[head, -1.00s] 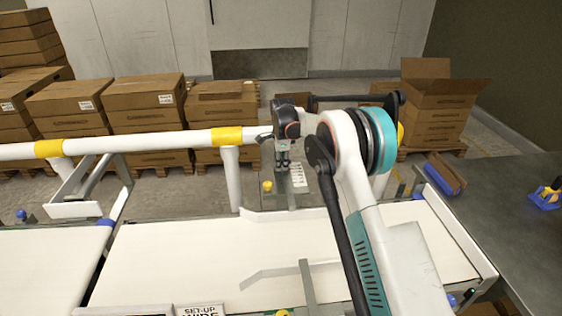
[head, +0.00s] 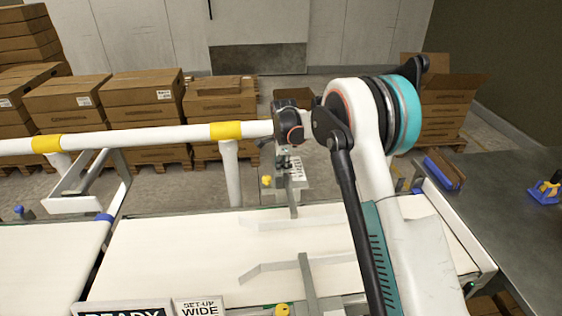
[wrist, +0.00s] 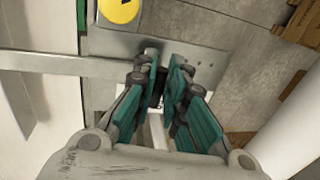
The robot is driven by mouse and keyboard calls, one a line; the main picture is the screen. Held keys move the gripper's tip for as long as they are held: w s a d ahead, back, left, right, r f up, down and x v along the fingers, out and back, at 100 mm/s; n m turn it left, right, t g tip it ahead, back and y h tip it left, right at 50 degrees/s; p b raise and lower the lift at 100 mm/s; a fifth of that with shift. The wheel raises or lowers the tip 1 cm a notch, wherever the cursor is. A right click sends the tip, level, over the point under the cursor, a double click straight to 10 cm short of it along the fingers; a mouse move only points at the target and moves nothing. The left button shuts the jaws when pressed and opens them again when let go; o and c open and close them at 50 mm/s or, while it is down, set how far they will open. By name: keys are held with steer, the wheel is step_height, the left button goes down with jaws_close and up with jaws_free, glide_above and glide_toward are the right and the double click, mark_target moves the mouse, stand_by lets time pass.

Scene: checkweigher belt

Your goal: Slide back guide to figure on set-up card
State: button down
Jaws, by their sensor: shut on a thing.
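The back guide (head: 305,220) is a pale rail lying over the far part of the white belt. Its grey rod (head: 293,203) runs back to a bracket with a marked scale (head: 296,170); the figures are too small to read. My gripper (head: 284,163) is at that bracket, beyond the belt's far edge. In the wrist view my gripper (wrist: 166,75) is shut on the guide's handle; its fingers mostly hide it. The grey rod (wrist: 70,65) runs left from there. The set-up card (head: 200,308) reads "SET-UP WIDE"; its lower part is cut off.
A yellow knob (head: 267,181) sits beside the bracket. The front guide (head: 330,259) lies nearer on the belt (head: 170,255). A white pipe (head: 130,139) with yellow bands runs along the back. A READY sign (head: 122,313) stands left of the card. Cartons (head: 138,105) stand behind.

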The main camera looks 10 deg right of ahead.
steer(key=c, duration=1.6)
jaws_free()
steer(key=shift+c, duration=0.2)
steer(key=shift+r, duration=0.15)
step_height(320, 180, up, 12)
steer(key=s, duration=0.2)
steer(key=shift+s+f, duration=0.15)
steer(key=shift+f, duration=0.1)
